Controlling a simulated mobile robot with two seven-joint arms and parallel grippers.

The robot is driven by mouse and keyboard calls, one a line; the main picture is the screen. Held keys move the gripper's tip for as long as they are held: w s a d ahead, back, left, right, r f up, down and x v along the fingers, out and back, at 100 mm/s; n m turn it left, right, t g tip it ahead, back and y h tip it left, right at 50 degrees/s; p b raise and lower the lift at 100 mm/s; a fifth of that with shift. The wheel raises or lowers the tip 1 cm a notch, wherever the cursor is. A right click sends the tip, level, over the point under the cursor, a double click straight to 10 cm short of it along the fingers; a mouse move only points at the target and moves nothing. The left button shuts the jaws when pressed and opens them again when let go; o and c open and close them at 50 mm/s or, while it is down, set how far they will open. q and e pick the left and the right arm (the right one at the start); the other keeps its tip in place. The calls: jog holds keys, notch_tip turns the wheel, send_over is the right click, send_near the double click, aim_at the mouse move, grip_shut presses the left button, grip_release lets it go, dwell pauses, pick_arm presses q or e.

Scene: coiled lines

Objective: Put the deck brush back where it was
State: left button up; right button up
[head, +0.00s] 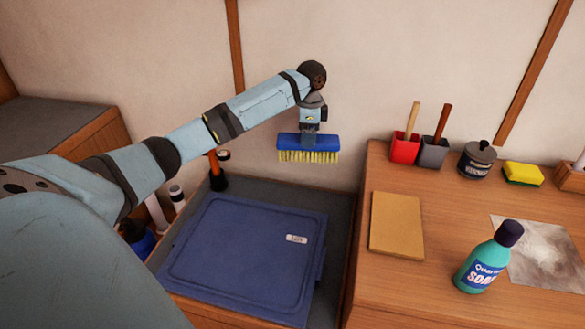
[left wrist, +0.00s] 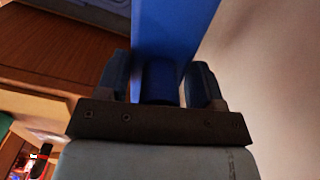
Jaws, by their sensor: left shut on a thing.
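The deck brush (head: 308,145) has a blue block and yellow bristles. It hangs level in the air, bristles down, near the back wall and above the far end of the blue lid. My left gripper (head: 309,131) is shut on the top of the brush from above. In the left wrist view the brush's blue block (left wrist: 172,40) stands out past my left gripper's dark fingers (left wrist: 160,85), which sit on either side of a blue part. My right gripper is not in view.
A blue lidded bin (head: 245,255) stands below the arm. On the wooden counter (head: 375,300) are a red cup (head: 405,149), a grey cup (head: 433,154), a dark jar (head: 477,160), a yellow sponge (head: 523,173), a tan board (head: 397,225) and a soap bottle (head: 488,258).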

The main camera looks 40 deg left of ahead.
pick_arm(q)
jog(key=a+f+m+b, duration=0.2)
jog(key=a, duration=0.4)
notch_tip(320, 180, down, 18)
jog(key=b, duration=0.4)
jog(key=shift+f+b, duration=0.4)
jog(key=shift+f, duration=0.5)
jog(key=o, duration=0.9)
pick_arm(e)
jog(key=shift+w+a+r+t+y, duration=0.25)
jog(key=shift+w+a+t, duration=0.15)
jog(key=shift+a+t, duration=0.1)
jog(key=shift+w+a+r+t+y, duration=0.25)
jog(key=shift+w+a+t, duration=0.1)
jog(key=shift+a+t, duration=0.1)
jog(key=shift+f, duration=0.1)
